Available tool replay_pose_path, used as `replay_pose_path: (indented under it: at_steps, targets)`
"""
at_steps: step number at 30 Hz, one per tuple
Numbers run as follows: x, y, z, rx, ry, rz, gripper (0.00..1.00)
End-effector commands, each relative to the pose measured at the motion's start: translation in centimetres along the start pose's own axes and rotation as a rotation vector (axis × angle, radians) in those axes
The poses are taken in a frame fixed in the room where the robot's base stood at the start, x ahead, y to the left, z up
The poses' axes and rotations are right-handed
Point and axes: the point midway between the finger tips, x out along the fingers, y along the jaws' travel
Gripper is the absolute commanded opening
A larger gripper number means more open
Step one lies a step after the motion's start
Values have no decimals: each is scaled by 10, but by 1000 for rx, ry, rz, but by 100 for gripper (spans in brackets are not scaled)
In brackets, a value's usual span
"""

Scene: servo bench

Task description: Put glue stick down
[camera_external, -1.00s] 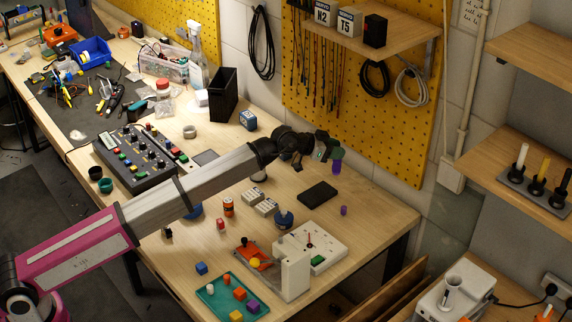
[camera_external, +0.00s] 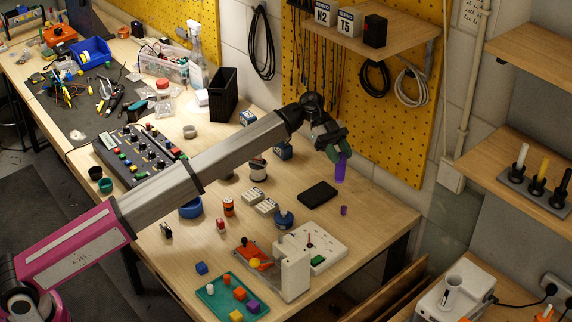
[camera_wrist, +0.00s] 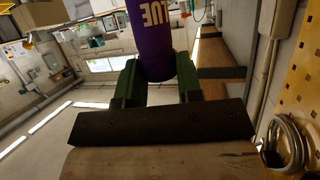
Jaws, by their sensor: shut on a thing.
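The purple glue stick (camera_external: 341,168) hangs upright below my gripper (camera_external: 337,152), above the back right part of the bench. My gripper is shut on it. In the wrist view the glue stick (camera_wrist: 155,40) shows large, with pale lettering, between the two green fingers of my gripper (camera_wrist: 157,80). A small purple piece (camera_external: 344,210) stands on the bench below the glue stick; it may be its cap, but it is too small to tell. A gap shows between the held stick and this piece.
A black flat block (camera_external: 317,194) lies left of the small purple piece. A white device (camera_external: 325,240) stands nearer the front. The yellow pegboard (camera_external: 350,130) rises close behind my gripper. Bare bench (camera_external: 375,213) lies right of the small purple piece.

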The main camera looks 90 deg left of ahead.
Motion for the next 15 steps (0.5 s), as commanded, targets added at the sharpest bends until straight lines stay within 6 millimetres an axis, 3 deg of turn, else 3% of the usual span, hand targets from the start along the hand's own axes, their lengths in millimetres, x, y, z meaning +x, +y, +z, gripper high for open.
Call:
replay_pose_path:
  at_steps: [8, 15]
  targets:
    - [-5, 11, -25, 71, 0, 172, 11]
    - [10, 14, 10, 66, 0, 168, 11]
